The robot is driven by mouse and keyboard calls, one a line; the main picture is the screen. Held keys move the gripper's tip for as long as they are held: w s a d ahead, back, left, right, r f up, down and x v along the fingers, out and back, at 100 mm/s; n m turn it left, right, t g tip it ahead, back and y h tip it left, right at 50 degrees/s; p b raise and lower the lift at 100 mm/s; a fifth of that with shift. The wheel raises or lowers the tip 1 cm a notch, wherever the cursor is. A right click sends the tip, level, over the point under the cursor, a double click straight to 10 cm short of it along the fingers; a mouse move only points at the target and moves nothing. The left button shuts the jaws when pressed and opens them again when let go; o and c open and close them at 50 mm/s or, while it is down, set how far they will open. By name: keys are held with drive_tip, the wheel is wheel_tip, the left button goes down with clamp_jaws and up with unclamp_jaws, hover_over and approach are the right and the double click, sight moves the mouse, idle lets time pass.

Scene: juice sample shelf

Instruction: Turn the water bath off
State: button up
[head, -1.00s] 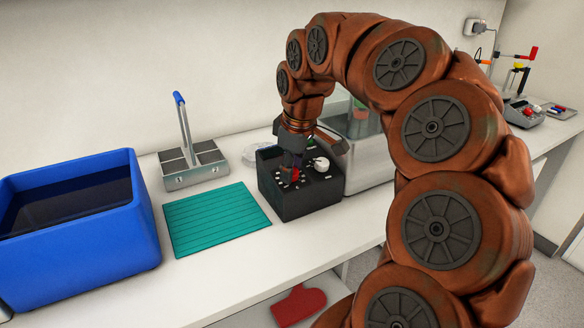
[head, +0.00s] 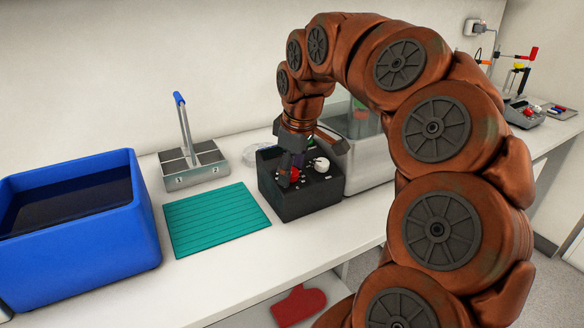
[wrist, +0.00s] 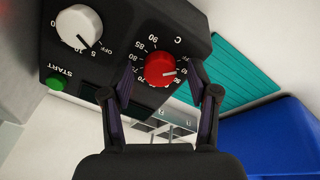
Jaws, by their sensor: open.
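The black control box (head: 305,197) stands on the bench against a steel tank (head: 368,165). In the wrist view, its red temperature knob (wrist: 160,68) has a scale of numbers and a C. Its white knob (wrist: 77,28) has OFF and numbers around it; its mark points toward the lower right, near the 5, though the exact setting is hard to read. A green START button (wrist: 55,84) is below the white knob. My gripper (wrist: 163,80) is open, with its fingertips on either side of the red knob; contact is unclear.
A teal mat (head: 215,220) lies left of the box, beyond it a blue water-filled tub (head: 95,255). A metal rack (head: 192,167) with a blue-tipped handle stands behind the mat. A red mitt (head: 299,304) lies below the bench top.

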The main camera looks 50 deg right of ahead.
drive_tip(key=v, duration=1.2)
idle(0.7)
drive_tip(key=s+a+f+g+p, duration=0.1)
drive_tip(key=a+f+p, duration=0.2)
drive_tip(key=a, duration=0.6)
drive_tip(key=s+a+f+g+p, duration=0.1)
drive_tip(key=a+f+p, duration=0.2)
drive_tip(key=a, duration=0.7)
drive_tip(key=s+a+f+m+g+p, duration=0.1)
drive_tip(key=s+a+f+p, duration=0.1)
drive_tip(key=s, duration=0.4)
drive_tip(key=s+a+f+m+g+y+p, duration=0.1)
drive_tip(key=s+a+f+m+p, duration=0.1)
drive_tip(key=s+a+f, duration=0.3)
drive_tip(key=shift+s+a+f+p, duration=0.35)
drive_tip(key=shift+s+f+p, duration=0.3)
drive_tip(key=shift+s, duration=0.1)
